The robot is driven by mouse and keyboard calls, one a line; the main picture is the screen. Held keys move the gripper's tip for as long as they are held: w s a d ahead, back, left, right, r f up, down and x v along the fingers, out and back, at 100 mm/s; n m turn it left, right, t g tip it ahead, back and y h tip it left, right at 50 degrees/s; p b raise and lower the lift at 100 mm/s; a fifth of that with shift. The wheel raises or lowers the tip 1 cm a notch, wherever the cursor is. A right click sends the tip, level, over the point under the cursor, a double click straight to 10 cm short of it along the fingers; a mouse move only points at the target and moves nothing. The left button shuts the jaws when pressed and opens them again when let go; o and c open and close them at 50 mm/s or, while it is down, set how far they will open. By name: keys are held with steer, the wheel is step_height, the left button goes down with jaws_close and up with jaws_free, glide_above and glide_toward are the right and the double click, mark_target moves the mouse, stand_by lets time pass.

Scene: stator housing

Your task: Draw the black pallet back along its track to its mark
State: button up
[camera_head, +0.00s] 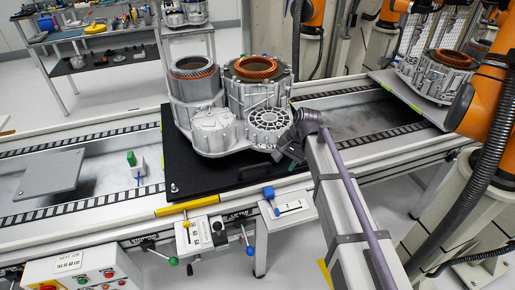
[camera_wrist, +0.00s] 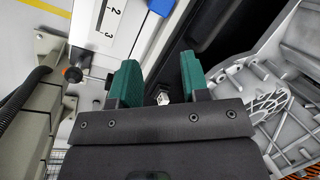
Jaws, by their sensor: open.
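The black pallet (camera_head: 187,172) lies on the conveyor track (camera_head: 100,195) in the head view, with the grey stator housing (camera_head: 212,130) on it. Its right front corner is hidden behind my arm. A yellow strip (camera_head: 187,205) is on the front rail, near the pallet's left front corner. My gripper (camera_head: 288,152) is over the pallet's right front part, beside the housing. In the wrist view its green fingers (camera_wrist: 158,72) are apart, with a small pale metal piece (camera_wrist: 163,98) showing between them. The black pallet (camera_wrist: 207,30) and housing (camera_wrist: 262,105) are beyond the fingers.
A grey plate (camera_head: 48,174) and a green-topped block (camera_head: 133,165) lie left of the pallet. Another housing (camera_head: 437,76) stands at the right, near orange robot arms (camera_head: 490,95).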

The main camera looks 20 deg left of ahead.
mark_target(257, 165)
steer(key=w+a+r+m+y, duration=0.1)
steer(key=w+a+m+y, duration=0.1)
steer(key=w+a+m, duration=0.45)
steer(key=shift+m, duration=0.65)
steer(key=b+x, duration=0.3)
steer(key=s+b+x, duration=0.1)
steer(key=b+x, duration=0.3)
steer(key=s+b+x, duration=0.1)
steer(key=b+x, duration=0.2)
steer(key=x, duration=0.1)
steer(key=shift+d+b, duration=0.15)
steer(key=shift+b, duration=0.2)
steer(key=shift+r, duration=0.2)
jaws_close()
